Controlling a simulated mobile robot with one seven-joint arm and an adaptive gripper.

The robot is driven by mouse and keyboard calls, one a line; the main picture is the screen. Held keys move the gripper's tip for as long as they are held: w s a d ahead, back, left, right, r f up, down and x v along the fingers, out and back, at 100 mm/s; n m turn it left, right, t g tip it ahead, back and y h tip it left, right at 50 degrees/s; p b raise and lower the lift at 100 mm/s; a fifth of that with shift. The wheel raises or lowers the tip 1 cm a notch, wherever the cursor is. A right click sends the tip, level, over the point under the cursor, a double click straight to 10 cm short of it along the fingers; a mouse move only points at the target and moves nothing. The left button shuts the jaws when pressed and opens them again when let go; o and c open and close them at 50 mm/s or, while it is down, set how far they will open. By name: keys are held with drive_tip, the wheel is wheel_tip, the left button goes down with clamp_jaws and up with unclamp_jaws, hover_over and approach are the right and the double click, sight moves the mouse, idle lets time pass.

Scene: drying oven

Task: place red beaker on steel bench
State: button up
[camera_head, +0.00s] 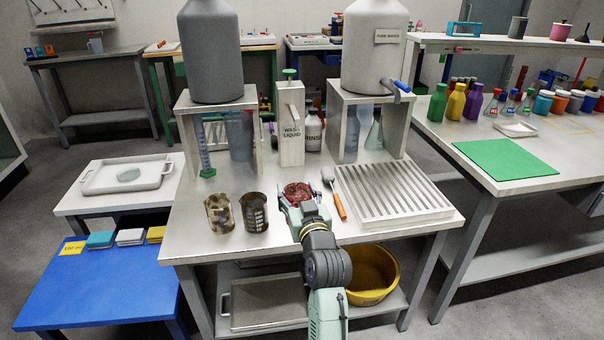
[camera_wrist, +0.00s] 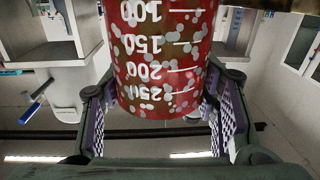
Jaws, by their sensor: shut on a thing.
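The red beaker (camera_head: 296,192) has pale spots and white volume marks. My gripper (camera_head: 300,208) is shut around it over the front middle of the steel bench (camera_head: 385,236). In the wrist view the red beaker (camera_wrist: 160,62) fills the space between the two checkered finger pads, and its marks appear upside down. The gripper hides part of the beaker in the head view. I cannot tell whether its base touches the bench top.
Two dirty beakers, one spotted (camera_head: 219,213) and one dark (camera_head: 255,212), stand left of my gripper. An orange-handled brush (camera_head: 338,203) and a ribbed drain rack (camera_head: 393,195) lie to the right. Large tanks on stands and a wash-liquid dispenser (camera_head: 291,125) stand behind.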

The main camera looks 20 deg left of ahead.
sight(295, 194)
drive_tip(key=s+d+f+m+t+h+b, duration=0.15)
drive_tip(key=s+b, duration=0.35)
drive_tip(key=s, duration=0.5)
drive_tip(key=shift+n+g+y, duration=0.25)
drive_tip(key=w+a, duration=0.1)
drive_tip(key=w, duration=0.4)
drive_tip(key=w+a+p, duration=0.1)
drive_tip(key=w+a, duration=0.1)
drive_tip(key=w, duration=0.2)
drive_tip(key=w+a+f+p, duration=0.1)
drive_tip(key=w, duration=0.4)
drive_tip(key=shift+w+a, duration=0.3)
drive_tip(key=shift+a, duration=0.1)
drive_tip(key=shift+f, duration=1.8)
drive_tip(key=shift+f, duration=0.1)
drive_tip(key=o, duration=1.1)
